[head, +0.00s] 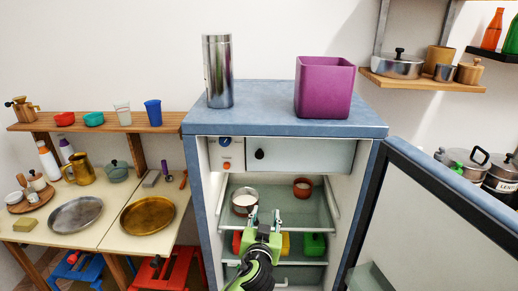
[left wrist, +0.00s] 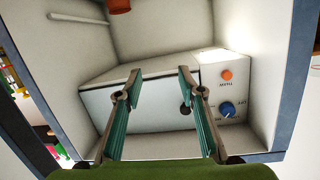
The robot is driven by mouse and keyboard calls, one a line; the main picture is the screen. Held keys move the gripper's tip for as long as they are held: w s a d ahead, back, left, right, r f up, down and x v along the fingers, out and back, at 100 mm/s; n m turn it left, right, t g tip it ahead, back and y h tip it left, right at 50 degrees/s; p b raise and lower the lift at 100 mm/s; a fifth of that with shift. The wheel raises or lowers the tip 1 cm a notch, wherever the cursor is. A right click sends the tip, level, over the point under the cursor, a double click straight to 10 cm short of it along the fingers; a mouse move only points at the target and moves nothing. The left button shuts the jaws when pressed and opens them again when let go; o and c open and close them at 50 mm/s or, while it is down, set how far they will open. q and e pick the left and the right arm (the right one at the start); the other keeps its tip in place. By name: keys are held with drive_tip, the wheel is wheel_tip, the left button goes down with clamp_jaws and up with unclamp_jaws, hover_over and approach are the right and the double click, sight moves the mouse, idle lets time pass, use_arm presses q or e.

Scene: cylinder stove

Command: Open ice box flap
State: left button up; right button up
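The ice box flap (head: 310,156) is a pale panel at the top inside the open fridge, and it looks shut. Its small dark knob (head: 259,154) is near its left end. In the left wrist view, which looks upside down, the flap (left wrist: 155,112) lies beyond my fingers, and the knob (left wrist: 186,109) shows beside the right-hand finger. My left gripper (head: 264,217) is open and empty, in front of the shelves and below the knob. Its spread fingers also show in the left wrist view (left wrist: 157,84). My right gripper is not in view.
The fridge door (head: 440,215) stands open to the right. A steel pot (head: 245,200) and a brown pot (head: 303,188) sit on the upper shelf; coloured containers (head: 314,244) are below. A steel cylinder (head: 218,72) and purple box (head: 324,88) stand on top. Dials (head: 225,142) are left of the flap.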

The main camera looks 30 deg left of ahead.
sight(259, 156)
use_arm(q)
wheel_tip(259, 156, up, 13)
drive_tip(key=s+a+n+t+y, duration=0.1)
drive_tip(key=a+n+y, duration=0.1)
drive_tip(key=n+y, duration=0.1)
drive_tip(key=shift+m, duration=0.3)
drive_tip(key=p+x, duration=0.4)
drive_tip(key=x, duration=0.8)
drive_tip(key=shift+w+d, duration=0.1)
drive_tip(key=shift+d, duration=0.1)
drive_tip(key=shift+w+a+t+h+p, duration=0.3)
drive_tip(key=shift+w+a+h+p, duration=0.1)
drive_tip(key=shift+w, duration=0.15)
drive_tip(key=shift+f, duration=0.1)
clamp_jaws()
